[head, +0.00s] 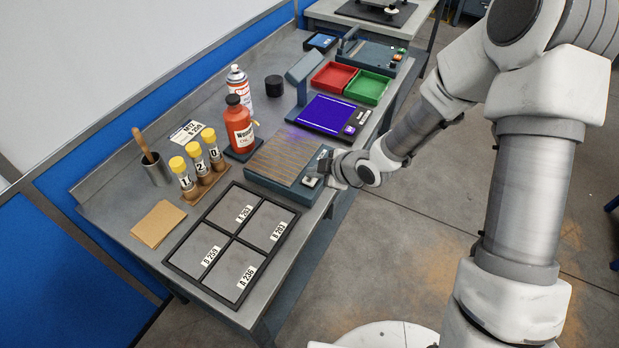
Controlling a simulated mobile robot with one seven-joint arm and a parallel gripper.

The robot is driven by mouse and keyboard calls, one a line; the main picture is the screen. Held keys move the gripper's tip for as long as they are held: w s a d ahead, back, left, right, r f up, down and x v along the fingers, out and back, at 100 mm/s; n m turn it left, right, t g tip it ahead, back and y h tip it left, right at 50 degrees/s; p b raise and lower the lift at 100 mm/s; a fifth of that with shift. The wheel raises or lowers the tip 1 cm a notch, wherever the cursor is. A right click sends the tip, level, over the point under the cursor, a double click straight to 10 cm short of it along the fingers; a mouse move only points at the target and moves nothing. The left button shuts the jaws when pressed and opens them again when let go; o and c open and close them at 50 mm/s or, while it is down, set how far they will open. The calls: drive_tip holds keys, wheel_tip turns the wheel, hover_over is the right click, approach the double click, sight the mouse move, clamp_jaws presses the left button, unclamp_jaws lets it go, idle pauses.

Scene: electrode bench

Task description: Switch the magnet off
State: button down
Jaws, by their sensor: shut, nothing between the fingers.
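A flat magnet block (282,157) with a brown-and-grey striped top lies on the bench near its front edge. A small pale square part (311,181), perhaps its switch, shows at the block's near right end. My gripper (324,172) is at that right end, low and close beside the pale part. The gripper is shut and holds nothing. I cannot tell whether it touches the block. The arm's end hides part of the block's right side, and the switch's position is too small to read.
A black four-part frame (172,264) with labelled cells lies left of the block. Behind stand a red bottle (239,126), a white spray can (239,82) and yellow-capped jars (196,151). A lit purple panel (327,112), a red tray (334,76) and a green tray (367,87) lie further right.

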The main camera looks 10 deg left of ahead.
sight(315, 180)
drive_tip(key=shift+f+b, duration=0.3)
drive_tip(key=shift+r, duration=0.15)
idle(0.3)
drive_tip(key=shift+r+p, duration=0.5)
drive_tip(key=shift+r, duration=0.1)
wheel_tip(315, 180, up, 6)
drive_tip(key=p, duration=0.4)
drive_tip(key=shift+p, duration=0.4)
